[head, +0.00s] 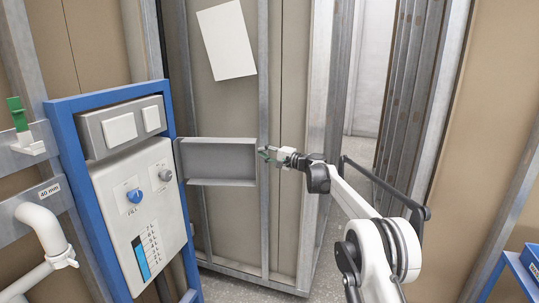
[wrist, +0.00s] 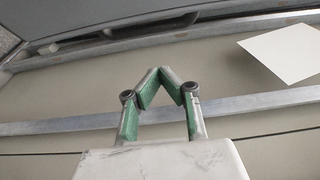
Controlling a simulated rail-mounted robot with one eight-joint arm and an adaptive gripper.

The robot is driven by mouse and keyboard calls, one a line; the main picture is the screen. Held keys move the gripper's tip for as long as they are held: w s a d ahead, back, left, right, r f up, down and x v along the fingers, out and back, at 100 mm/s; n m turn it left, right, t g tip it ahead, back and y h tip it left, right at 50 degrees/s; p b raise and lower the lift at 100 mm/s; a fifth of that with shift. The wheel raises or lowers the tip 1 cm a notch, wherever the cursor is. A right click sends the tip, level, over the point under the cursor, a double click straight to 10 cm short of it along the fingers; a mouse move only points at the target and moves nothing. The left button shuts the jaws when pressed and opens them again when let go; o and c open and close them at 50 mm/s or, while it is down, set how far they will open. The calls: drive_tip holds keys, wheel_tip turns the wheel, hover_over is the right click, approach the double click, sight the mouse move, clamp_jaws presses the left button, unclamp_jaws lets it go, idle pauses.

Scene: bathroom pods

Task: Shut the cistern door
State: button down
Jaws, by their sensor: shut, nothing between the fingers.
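The cistern door (head: 217,160), a grey panel with a raised rim, stands swung open in the head view. Its left edge is at the blue-framed cistern unit (head: 133,185) and its free edge points right. The unit's white front shows a blue knob, a grey knob and a level gauge. My gripper (head: 263,153) is at the door's free right edge; I cannot tell whether it touches. In the wrist view my gripper (wrist: 165,73) has its green-padded fingertips together, with nothing between them. A dark grey surface (wrist: 110,20) at the top there looks like the door.
A metal-studded wall with a white sheet (head: 226,40) stands behind the door. A white pipe (head: 45,232) and a green clip (head: 18,115) are at the left. A blue rack (head: 520,275) is at the lower right. Open floor shows right of the wall.

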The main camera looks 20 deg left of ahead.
drive_tip(key=shift+s+a, duration=0.45)
drive_tip(key=shift+s, duration=0.4)
drive_tip(key=shift+s+a, duration=0.45)
drive_tip(key=shift+s, duration=0.4)
drive_tip(key=shift+s+d, duration=0.1)
